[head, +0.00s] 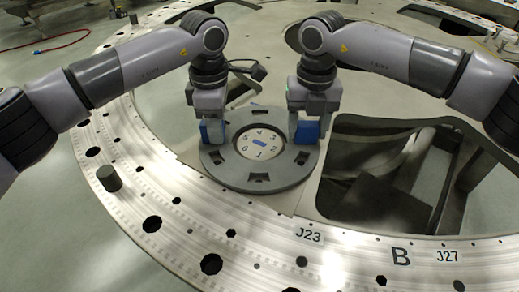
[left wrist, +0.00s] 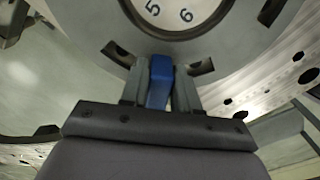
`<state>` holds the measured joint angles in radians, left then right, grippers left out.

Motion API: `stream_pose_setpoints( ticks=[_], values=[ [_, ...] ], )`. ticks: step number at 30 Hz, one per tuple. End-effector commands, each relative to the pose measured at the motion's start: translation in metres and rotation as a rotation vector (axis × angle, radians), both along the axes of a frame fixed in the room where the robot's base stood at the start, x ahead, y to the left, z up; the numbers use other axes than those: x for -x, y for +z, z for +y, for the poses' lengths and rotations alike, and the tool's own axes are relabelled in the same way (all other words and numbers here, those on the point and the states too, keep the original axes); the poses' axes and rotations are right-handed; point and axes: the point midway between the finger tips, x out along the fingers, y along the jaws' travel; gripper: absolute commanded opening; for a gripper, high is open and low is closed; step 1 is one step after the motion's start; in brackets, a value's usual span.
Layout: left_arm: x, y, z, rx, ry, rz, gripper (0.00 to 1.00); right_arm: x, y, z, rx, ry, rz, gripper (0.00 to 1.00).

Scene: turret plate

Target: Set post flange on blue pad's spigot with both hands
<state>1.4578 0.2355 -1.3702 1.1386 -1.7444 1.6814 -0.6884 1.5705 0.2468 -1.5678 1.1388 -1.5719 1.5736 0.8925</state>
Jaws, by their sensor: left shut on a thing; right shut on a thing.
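The post flange is a wide grey ring (head: 235,172) with dark slots and blue blocks on its left and right sides. A white numbered disc with a blue bar in its middle (head: 259,143) shows through its opening; part of it also shows in the left wrist view (left wrist: 182,14). The ring surrounds this disc, but I cannot tell whether it rests fully down. My left gripper (head: 212,134) is shut on the left blue block, also seen in the left wrist view (left wrist: 159,84). My right gripper (head: 306,134) is shut on the right blue block. The spigot's sides are hidden.
The large pale curved turret plate (head: 190,230) has many holes and labels J23, B and J27. A dark peg (head: 109,178) stands on it at left. A big opening (head: 390,180) lies right of the ring. A red cable (head: 62,43) lies on the floor at far left.

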Motion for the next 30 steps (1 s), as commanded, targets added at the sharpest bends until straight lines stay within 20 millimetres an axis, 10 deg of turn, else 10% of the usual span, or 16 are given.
stream_pose_setpoints(
  ticks=[6, 7, 9, 20, 30],
  values=[
    [0.000, -0.010, 0.000, 0.001, 0.000, -0.002, 0.00, -0.001, -0.010, 0.000, -0.001, -0.002, -0.003, 0.00],
    [0.000, -0.009, 0.000, -0.001, 0.000, 0.000, 0.40, 0.000, -0.009, -0.001, 0.001, -0.002, -0.001, 0.65],
    [0.000, -0.008, 0.000, -0.001, 0.000, 0.000, 0.56, 0.000, -0.008, -0.001, 0.001, -0.002, -0.001, 0.81],
    [0.000, -0.003, 0.000, 0.000, 0.000, -0.001, 0.56, 0.000, -0.008, 0.000, 0.000, -0.001, 0.000, 0.81],
    [-0.001, 0.062, 0.000, 0.000, 0.001, -0.004, 0.56, 0.000, -0.008, 0.000, 0.000, 0.000, 0.000, 0.81]
  ],
)
